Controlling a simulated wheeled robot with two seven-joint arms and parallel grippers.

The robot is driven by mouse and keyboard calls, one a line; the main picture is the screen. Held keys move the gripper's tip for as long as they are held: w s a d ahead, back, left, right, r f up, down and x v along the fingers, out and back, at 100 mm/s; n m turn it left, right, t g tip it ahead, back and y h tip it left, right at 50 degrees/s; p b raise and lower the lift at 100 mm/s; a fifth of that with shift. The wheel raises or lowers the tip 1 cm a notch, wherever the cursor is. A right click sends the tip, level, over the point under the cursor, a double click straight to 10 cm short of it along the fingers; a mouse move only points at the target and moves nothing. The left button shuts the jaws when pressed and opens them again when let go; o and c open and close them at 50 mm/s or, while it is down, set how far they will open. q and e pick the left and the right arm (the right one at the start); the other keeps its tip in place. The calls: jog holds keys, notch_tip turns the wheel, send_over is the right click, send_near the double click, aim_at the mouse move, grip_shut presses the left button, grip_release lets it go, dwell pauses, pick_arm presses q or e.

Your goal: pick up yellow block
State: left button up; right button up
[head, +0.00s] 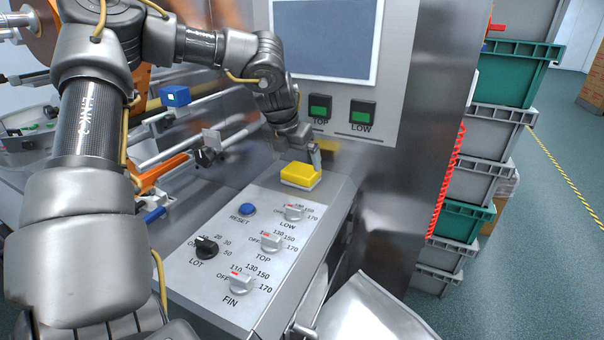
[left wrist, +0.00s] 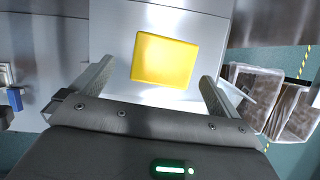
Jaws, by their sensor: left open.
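The yellow block (head: 301,175) lies on the grey metal ledge at the far end of the control panel. My left gripper (head: 312,152) is just above and behind it, with the arm reaching in from the left. In the left wrist view the yellow block (left wrist: 162,60) shows ahead of the fingers, between their lines. The two fingers of my left gripper (left wrist: 152,88) are spread apart with nothing between the tips. Whether they touch the block cannot be told. My right gripper is not in view.
The control panel (head: 220,272) with several knobs and a blue reset button (head: 247,209) lies in front of the block. An upright metal cabinet with a screen (head: 325,40) stands behind. Stacked grey and green crates (head: 480,180) stand at the right.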

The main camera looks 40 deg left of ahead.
aim_at(300, 170)
pick_arm(q)
jog(key=shift+f, duration=0.2)
jog(key=shift+d+f+p, duration=0.15)
jog(key=shift+f+p, duration=0.25)
jog(key=shift+p, duration=0.1)
jog(key=p+x, duration=0.1)
jog(key=x, duration=0.2)
jog(key=shift+w+d+f, duration=0.1)
jog(key=shift+w+f, duration=0.25)
jog(key=shift+f, duration=0.3)
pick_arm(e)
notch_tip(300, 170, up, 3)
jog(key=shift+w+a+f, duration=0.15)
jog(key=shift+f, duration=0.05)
pick_arm(q)
jog(key=c, duration=1)
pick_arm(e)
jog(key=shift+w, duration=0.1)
pick_arm(q)
jog(key=shift+r, duration=0.2)
